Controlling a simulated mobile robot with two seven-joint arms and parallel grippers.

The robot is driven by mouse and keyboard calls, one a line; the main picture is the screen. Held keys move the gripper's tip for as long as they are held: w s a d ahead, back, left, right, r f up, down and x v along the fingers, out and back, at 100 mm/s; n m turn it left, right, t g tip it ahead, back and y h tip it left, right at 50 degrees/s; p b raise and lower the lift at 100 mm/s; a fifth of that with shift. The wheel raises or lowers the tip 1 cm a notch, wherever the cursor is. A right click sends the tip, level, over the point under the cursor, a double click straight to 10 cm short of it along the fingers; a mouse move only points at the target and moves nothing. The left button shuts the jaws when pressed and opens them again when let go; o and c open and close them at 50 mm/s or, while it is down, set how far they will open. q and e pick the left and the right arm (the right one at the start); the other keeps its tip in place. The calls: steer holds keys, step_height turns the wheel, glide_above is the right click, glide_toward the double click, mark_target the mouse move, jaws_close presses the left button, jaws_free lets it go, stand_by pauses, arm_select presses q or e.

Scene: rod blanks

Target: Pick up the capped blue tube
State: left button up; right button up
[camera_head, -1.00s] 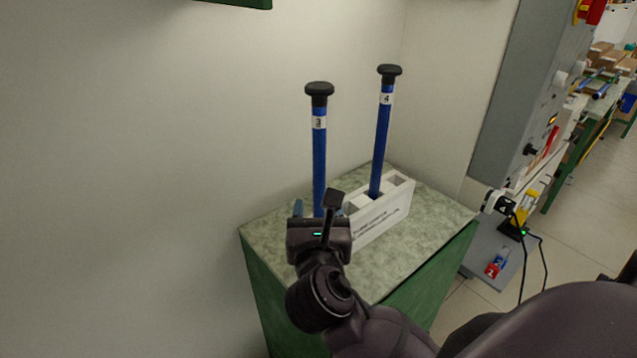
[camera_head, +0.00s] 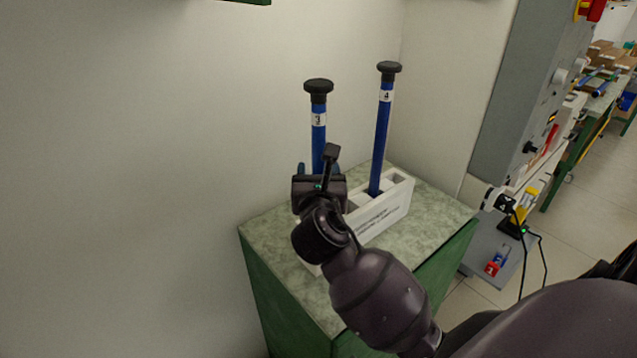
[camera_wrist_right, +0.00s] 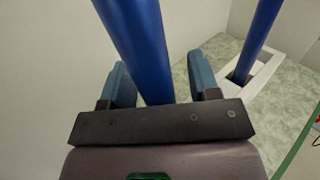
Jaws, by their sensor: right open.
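A capped blue tube labelled 3 (camera_head: 319,120) stands upright in a white rack (camera_head: 390,205) on the green-topped cabinet. A second capped blue tube labelled 4 (camera_head: 382,140) stands in the rack to its right, tilted slightly. My right gripper (camera_head: 319,169) is at tube 3, below its label, and hides the tube's lower part. In the right wrist view, the blue fingers (camera_wrist_right: 160,80) are apart, one on each side of tube 3 (camera_wrist_right: 138,45); tube 4 (camera_wrist_right: 256,40) is off to the right. My left gripper is not in view.
The cabinet top (camera_head: 440,213) has free room in front and to the right of the rack. A pale wall (camera_head: 150,150) rises close behind and left. A grey machine cabinet (camera_head: 505,90) stands to the right, with cables hanging near it.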

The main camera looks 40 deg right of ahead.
steer(key=c, duration=1)
steer(key=shift+c, duration=0.2)
